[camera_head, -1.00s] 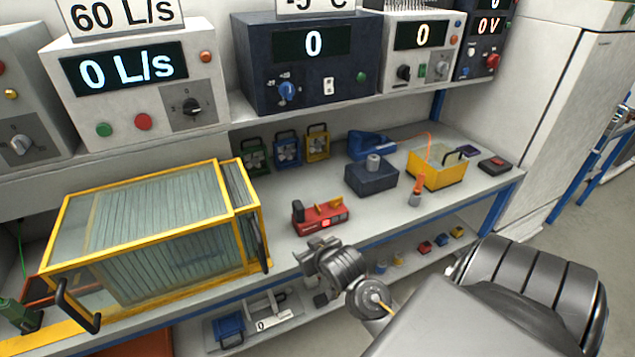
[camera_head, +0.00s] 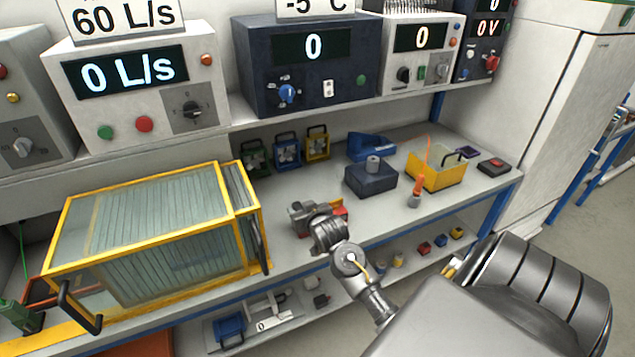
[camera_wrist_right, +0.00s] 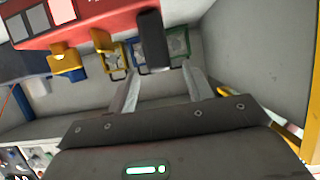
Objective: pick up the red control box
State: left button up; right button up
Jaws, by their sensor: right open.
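The red control box (camera_head: 341,209) sits on the bench shelf, right of the yellow-framed glass tank, mostly hidden behind my right gripper in the head view. In the right wrist view the red box (camera_wrist_right: 92,22) fills the upper left, with light and dark squares on its face and a black upright part (camera_wrist_right: 150,38). My right gripper (camera_head: 306,214) is at the box's near side. Its two fingers (camera_wrist_right: 162,78) are apart with nothing between them, close to the black part. Contact cannot be told. My left gripper is not in view.
The yellow-framed glass tank (camera_head: 150,225) stands close on the left. A dark blue block (camera_head: 371,181) and a yellow bin (camera_head: 437,170) stand to the right. Small framed fans (camera_head: 287,150) stand behind. Instrument units hang over the bench on an upper shelf (camera_head: 350,108).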

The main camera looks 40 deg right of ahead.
aim_at(299, 207)
jog(key=shift+p+x, duration=0.75)
jog(key=shift+x, duration=1.8)
jog(key=shift+f, duration=0.1)
jog(key=shift+c, duration=0.4)
grip_shut()
